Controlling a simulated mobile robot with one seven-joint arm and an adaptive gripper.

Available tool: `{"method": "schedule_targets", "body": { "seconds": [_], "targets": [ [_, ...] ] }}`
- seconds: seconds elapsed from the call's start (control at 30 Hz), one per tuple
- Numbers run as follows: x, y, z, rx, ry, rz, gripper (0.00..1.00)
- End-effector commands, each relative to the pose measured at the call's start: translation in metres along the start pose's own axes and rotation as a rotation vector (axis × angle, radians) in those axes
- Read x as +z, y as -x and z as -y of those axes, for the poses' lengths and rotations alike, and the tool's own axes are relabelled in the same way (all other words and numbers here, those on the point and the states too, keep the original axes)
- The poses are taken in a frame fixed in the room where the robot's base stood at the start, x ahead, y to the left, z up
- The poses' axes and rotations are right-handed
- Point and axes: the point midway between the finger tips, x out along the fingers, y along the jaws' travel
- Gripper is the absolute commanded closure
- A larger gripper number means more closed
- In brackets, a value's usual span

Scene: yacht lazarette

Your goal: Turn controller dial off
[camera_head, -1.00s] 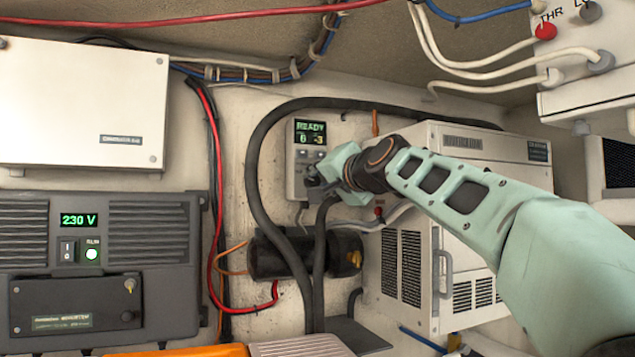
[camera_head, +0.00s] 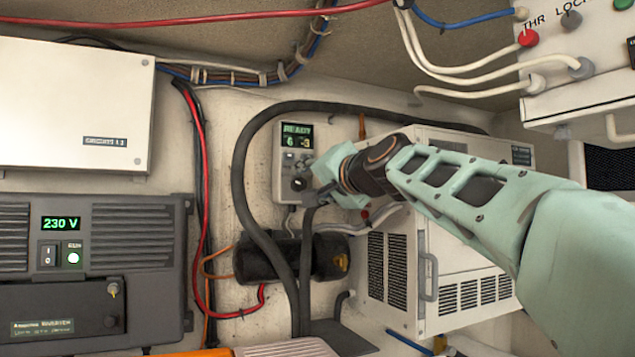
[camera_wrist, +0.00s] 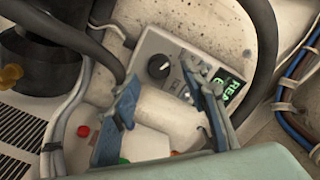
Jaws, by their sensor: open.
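The controller (camera_head: 284,190) is a small grey box on the back wall with a lit green display (camera_head: 297,136) reading READY. Its round black dial (camera_head: 299,184) sits below the display. In the wrist view the dial (camera_wrist: 159,67) has a light pointer mark and lies between and beyond my fingertips. My gripper (camera_head: 323,192) is just right of the controller's lower part. In the wrist view my gripper (camera_wrist: 160,80) is open and empty, its right finger overlapping the controller face near the display (camera_wrist: 233,90). I cannot tell whether that finger touches it.
A thick black hose (camera_head: 240,180) loops around the controller. A black cylinder (camera_head: 275,260) with a yellow end sits below. A white vented unit (camera_head: 405,240) stands right, behind my arm. A grey inverter (camera_head: 125,225) showing 230 V is at left.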

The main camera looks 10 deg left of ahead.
Motion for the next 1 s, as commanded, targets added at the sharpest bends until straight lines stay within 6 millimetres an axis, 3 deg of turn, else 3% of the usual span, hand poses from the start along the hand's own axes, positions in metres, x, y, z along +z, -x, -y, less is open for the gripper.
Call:
{"method": "schedule_targets", "body": {
  "seconds": [0.2,0.4,1.0],
  "targets": [
    [-0.001,0.029,0.0,0.001,0.002,-0.002,0.59],
    [0.0,0.042,-0.001,0.001,0.001,0.0,0.59],
    [0.0,0.043,0.0,0.001,-0.004,0.002,0.59]
  ]
}}
